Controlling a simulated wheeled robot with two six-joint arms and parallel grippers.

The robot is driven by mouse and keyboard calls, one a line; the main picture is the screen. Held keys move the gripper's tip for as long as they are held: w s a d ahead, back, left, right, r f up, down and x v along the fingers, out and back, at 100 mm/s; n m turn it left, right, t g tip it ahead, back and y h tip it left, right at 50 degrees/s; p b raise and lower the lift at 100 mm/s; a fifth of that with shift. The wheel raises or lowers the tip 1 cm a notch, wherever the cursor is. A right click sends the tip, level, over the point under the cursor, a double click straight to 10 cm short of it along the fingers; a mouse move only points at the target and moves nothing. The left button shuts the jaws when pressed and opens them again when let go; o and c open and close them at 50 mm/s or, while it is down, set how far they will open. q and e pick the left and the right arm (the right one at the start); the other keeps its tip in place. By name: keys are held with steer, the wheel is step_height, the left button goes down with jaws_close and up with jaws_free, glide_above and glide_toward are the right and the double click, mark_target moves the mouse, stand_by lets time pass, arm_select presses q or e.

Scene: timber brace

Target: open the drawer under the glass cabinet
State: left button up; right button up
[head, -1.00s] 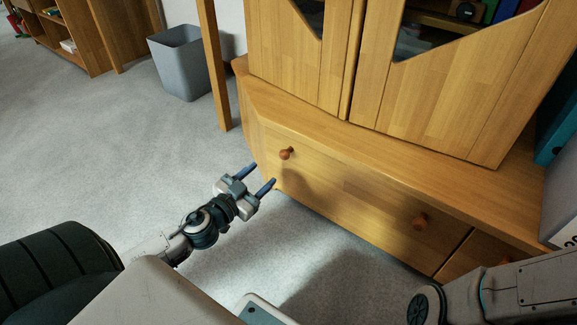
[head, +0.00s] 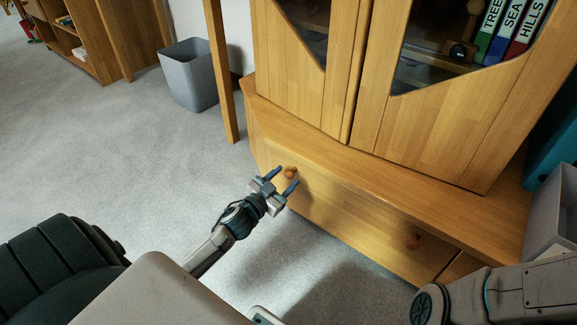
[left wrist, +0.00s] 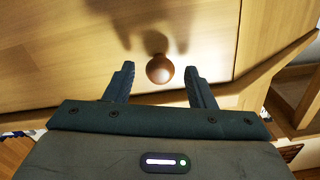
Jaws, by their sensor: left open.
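The wide wooden drawer (head: 345,215) under the glass cabinet (head: 350,75) is shut. It has two round reddish-brown knobs, a left one (head: 290,173) and a right one (head: 413,242). My left gripper (head: 285,178) is open at the left knob. In the left wrist view the left knob (left wrist: 160,69) sits between the tips of the open fingers (left wrist: 158,85), with a gap on each side. Neither finger visibly touches it. My right gripper is out of view; only part of my right arm shows at the lower right.
A second drawer front (head: 462,268) begins to the right. A grey bin (head: 190,75) and a wooden post (head: 219,70) stand at the left. A grey box (head: 552,215) stands at the right. The carpet (head: 150,165) at the left is clear.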

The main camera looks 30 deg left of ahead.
arm_select(q)
steer(key=shift+w+d+p, duration=0.1)
steer(key=shift+w+p, duration=0.5)
steer(key=shift+w, duration=0.6)
jaws_close()
